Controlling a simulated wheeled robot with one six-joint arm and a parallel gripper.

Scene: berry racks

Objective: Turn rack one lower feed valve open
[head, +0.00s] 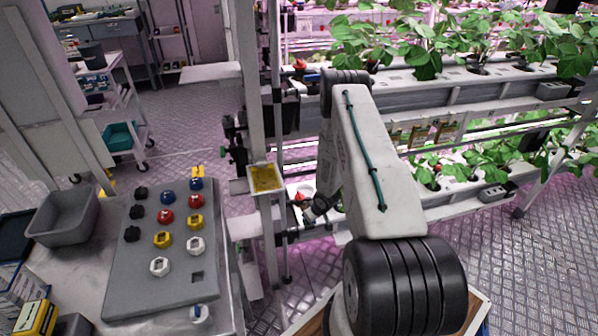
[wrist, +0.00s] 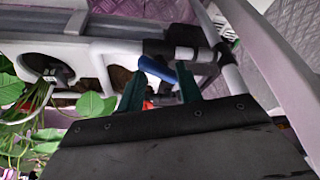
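In the wrist view, a blue valve handle (wrist: 157,68) sits on the grey and black pipework at the end of the white planting gutter. My gripper (wrist: 161,77) has its two dark green fingers apart, one on each side of the handle. The handle lies across the gap near the fingertips; I cannot tell whether either finger touches it. A bit of red (wrist: 148,105) shows below, partly hidden by the left finger and the gripper body. In the head view, my gripper's end is mostly hidden behind my arm, beside the rack's lower gutter and a red fitting (head: 299,197).
An upper red knob (head: 300,64) is on the rack's upper gutter. A yellow panel (head: 265,178) hangs on the rack post. Strawberry plants (wrist: 40,135) lie close on the left. A grey board with coloured knobs (head: 165,270) lies at lower left.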

